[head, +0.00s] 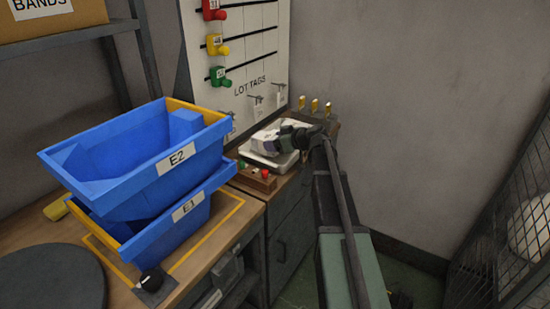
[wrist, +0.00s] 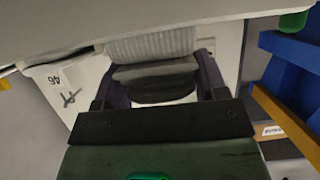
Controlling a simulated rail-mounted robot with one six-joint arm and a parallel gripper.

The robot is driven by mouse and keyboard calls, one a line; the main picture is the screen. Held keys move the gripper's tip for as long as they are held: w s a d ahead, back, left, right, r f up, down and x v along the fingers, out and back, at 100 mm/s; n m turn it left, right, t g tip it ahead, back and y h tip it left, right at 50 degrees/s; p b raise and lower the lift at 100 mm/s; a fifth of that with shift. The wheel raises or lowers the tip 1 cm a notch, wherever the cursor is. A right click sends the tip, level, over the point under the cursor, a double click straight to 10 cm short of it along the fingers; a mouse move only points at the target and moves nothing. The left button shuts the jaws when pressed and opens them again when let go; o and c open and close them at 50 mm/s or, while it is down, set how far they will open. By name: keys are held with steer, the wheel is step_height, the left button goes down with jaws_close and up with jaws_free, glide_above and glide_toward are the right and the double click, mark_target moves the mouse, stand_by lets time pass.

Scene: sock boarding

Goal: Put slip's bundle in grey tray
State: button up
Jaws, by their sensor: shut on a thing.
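My gripper (head: 284,140) is at the far end of the bench, by the wall corner. It is shut on a folded sock bundle (wrist: 154,72), with white ribbed cloth and darker grey folds between the dark jaws in the wrist view. The bundle's pale cloth also shows at the gripper in the head view. Beneath it is a pale, low tray-like platform (head: 272,161); I cannot tell whether the bundle touches it. I cannot clearly identify a grey tray.
Stacked blue bins E2 (head: 150,160) and E1 (head: 180,219) stand on the bench left of my gripper. A lot-tag board (head: 250,62) with pegs and hooks rises behind. A small wooden block with coloured buttons (head: 257,179) sits before the platform. A mesh cage (head: 515,225) stands right.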

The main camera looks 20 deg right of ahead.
step_height(320, 180, down, 4)
steer(key=b, duration=0.2)
steer(key=shift+b, duration=0.4)
steer(key=shift+r+p, duration=0.3)
steer(key=shift+r, duration=0.05)
steer(key=shift+f, duration=0.25)
steer(key=o, duration=1)
steer(key=p+v, duration=0.4)
steer(key=v, duration=0.7)
steer(key=shift+w, duration=0.1)
steer(key=c, duration=0.4)
